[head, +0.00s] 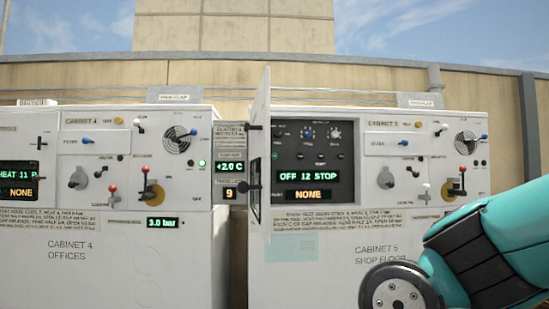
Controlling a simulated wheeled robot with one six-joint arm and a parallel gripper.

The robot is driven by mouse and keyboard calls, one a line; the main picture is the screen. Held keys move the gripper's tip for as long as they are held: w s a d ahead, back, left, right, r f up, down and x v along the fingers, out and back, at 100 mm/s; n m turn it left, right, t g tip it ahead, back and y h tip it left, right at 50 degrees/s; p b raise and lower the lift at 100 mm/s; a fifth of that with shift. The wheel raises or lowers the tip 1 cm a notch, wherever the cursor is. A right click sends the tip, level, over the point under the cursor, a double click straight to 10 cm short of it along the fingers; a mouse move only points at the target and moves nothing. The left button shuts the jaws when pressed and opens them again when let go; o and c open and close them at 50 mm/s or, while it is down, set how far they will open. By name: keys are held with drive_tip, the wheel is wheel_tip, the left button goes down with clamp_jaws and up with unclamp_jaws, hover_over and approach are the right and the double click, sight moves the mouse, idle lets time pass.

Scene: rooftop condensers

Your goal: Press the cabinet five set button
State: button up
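Cabinet 5 (440,250), lettered "CABINET 5 SHOP FLOOR", is the white cabinet on the right. Its panel door (261,100) stands open, swung out toward me and seen almost edge-on. The button labels are too small to read, so I cannot tell which one is set. The upper display (309,177) reads "OFF 12 STOP" and the lower display (313,195) reads "NONE". My gripper is out of view.
Cabinet 4 (130,265), lettered "OFFICES", stands to the left across a narrow gap. A narrow panel (230,160) between them shows "+2.0 C" and "9". Levers, valves and a fan grille (466,142) sit right of the dark panel. My teal arm covers the lower right.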

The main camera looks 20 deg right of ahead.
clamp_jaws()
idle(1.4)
